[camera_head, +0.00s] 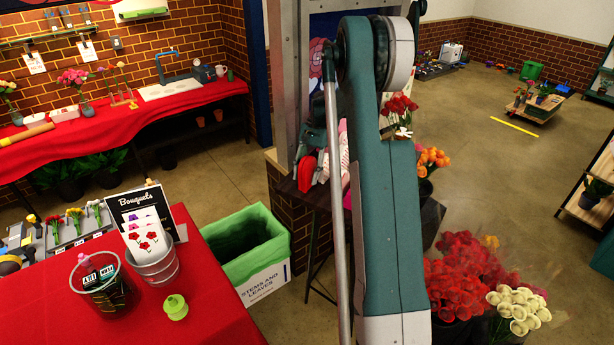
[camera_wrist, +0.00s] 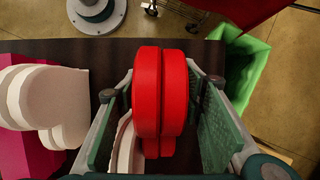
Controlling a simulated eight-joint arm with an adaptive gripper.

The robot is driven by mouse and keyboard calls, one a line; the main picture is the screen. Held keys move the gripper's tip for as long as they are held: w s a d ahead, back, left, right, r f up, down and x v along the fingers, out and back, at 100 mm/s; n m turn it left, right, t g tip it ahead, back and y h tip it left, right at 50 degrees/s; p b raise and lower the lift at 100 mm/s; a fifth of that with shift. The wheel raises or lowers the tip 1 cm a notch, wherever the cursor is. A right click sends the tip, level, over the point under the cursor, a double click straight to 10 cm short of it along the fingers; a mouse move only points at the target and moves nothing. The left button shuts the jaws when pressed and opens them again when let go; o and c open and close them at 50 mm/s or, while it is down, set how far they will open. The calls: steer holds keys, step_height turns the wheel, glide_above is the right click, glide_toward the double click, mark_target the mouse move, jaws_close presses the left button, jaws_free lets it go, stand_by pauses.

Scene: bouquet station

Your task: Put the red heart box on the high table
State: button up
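The red heart box (camera_wrist: 160,95) stands on edge between the two green-padded fingers of my gripper (camera_wrist: 162,88) in the wrist view. A gap shows between the box and the right pad, so the fingers look open around it. In the head view, the red box (camera_head: 300,174) shows beside my gripper (camera_head: 312,140), partly hidden by my arm. The dark high table (camera_head: 318,196) is below it and also fills the wrist view's background (camera_wrist: 105,52). I cannot tell whether the box touches the tabletop.
White heart boxes (camera_wrist: 45,100) and a pink box (camera_wrist: 45,160) are close left of my gripper; a pale box edge (camera_wrist: 124,148) lies beside the left finger. A green-lined bin (camera_head: 245,245) stands left of the table. Flowers (camera_head: 455,285) are at right.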

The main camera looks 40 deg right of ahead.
steer(key=shift+r, duration=0.15)
steer(key=v, duration=1.2)
stand_by(0.4)
steer(key=shift+a, duration=0.1)
steer(key=shift+a+r, duration=0.15)
steer(key=s+a+r+n+t+h, duration=0.15)
steer(key=s+a+r, duration=0.3)
steer(key=a, duration=0.45)
steer(key=s+a+r+n+t+h, duration=0.1)
steer(key=s+a+r+n, duration=0.3)
steer(key=a, duration=0.5)
steer(key=s+a+r+n+t+h, duration=0.1)
steer(key=s+a+r, duration=0.45)
steer(key=a, duration=0.25)
steer(key=s+a+f+n+t, duration=0.2)
steer(key=s+a+n, duration=0.1)
steer(key=s+a, duration=0.5)
steer(key=s+a+f+n+t, duration=0.3)
steer(key=s+a, duration=0.6)
steer(key=s, duration=0.5)
steer(key=shift+s+n+h, duration=0.2)
steer(key=shift+n+h, duration=0.15)
steer(key=shift+n, duration=0.2)
